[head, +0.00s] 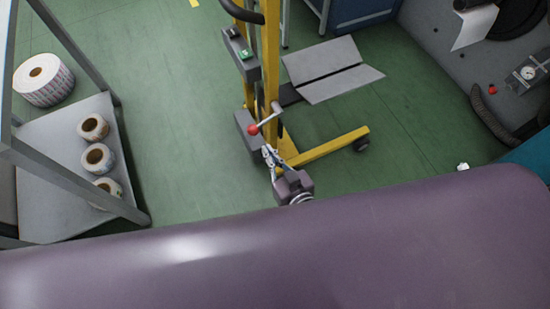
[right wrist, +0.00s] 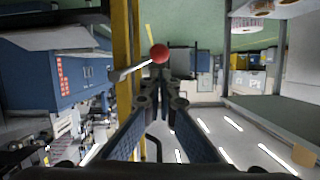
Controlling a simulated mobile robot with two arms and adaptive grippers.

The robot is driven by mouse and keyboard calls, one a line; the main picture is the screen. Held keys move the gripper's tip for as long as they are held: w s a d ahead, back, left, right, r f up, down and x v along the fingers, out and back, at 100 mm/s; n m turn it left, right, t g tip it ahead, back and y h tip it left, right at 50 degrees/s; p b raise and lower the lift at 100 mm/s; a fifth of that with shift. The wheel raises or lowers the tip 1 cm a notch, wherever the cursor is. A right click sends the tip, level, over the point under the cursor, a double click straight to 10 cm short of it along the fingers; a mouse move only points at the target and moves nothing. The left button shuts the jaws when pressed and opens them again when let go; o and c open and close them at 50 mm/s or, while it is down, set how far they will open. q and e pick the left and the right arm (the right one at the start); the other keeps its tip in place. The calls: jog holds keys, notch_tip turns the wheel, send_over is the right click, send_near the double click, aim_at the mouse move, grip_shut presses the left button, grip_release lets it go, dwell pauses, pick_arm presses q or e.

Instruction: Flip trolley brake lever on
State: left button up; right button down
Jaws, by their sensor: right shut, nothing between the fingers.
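The yellow trolley (head: 270,60) stands on the green floor in the middle of the head view. A metal lever (head: 268,119) with a red ball knob (head: 252,129) sticks out low on its mast. In the right wrist view the lever rod (right wrist: 131,69) and red knob (right wrist: 159,53) lie just beyond the fingertips. My right gripper (head: 267,151) is shut and empty, just below the knob in the head view. It also shows in the right wrist view (right wrist: 160,88). I cannot tell whether it touches the lever. My left gripper is not in view.
A grey rack (head: 60,150) with several label rolls (head: 93,127) stands at the left. A yellow trolley leg (head: 325,146) with a black wheel reaches right. A grey plate (head: 325,65) lies behind it. Open floor (head: 180,100) lies between rack and trolley.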

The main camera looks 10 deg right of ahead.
jog(key=v, duration=0.4)
jog(key=shift+d, duration=0.1)
dwell(0.4)
